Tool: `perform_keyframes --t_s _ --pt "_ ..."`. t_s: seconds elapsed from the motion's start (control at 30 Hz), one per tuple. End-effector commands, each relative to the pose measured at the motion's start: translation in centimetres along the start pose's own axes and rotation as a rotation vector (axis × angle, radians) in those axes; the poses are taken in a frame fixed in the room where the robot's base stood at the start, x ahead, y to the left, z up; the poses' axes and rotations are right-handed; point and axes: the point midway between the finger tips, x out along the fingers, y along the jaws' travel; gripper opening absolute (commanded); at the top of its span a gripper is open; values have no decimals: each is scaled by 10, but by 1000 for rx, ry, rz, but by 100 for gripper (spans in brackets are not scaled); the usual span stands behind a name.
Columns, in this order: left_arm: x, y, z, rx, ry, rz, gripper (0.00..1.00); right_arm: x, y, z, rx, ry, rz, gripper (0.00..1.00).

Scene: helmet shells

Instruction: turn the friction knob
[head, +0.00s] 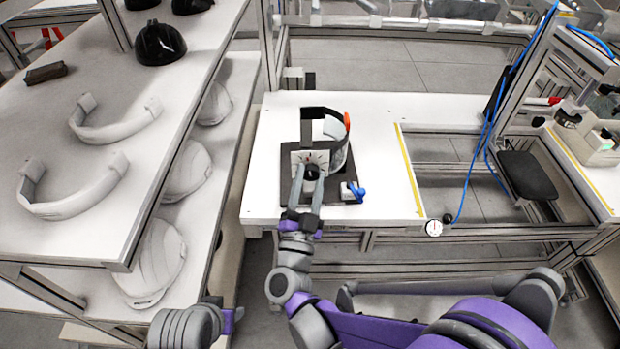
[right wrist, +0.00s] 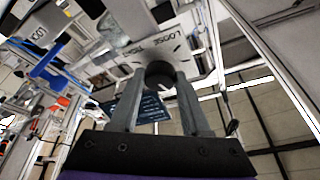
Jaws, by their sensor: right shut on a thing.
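The friction knob (head: 311,173) is small, dark and round, on the front of a white dial plate (head: 298,158) with tick marks. In the right wrist view the knob (right wrist: 160,72) sits between my fingers, and the plate (right wrist: 183,45) reads LOOSE and TIGHT. My right gripper (head: 309,177) is shut on the knob, one finger on each side; its fingers (right wrist: 160,85) also show in the right wrist view. The knob's pointer, if any, is hidden. Only part of my left arm shows at the bottom; its gripper is not visible.
Behind the plate stands a fixture with a dark band (head: 318,113) and an orange tip, on a dark base (head: 290,190). A blue-handled part (head: 355,191) sits at its right front. The white table (head: 385,190) is clear to the right. A shelf (head: 120,180) with helmet parts stands left.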

Motion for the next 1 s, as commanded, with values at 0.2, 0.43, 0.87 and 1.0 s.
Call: perform_keyframes --t_s 0.2,0.43,0.87,1.0 --pt "-3 0 -2 0 1 0 50 0 -1 0 124 -5 52 0" --pt "-5 0 -2 0 2 0 50 0 -2 0 198 -8 82 0" --pt "-6 0 -3 0 2 0 50 0 -1 0 222 -8 93 0" --pt "-6 0 -3 0 2 0 50 0 -1 0 221 -8 92 52"
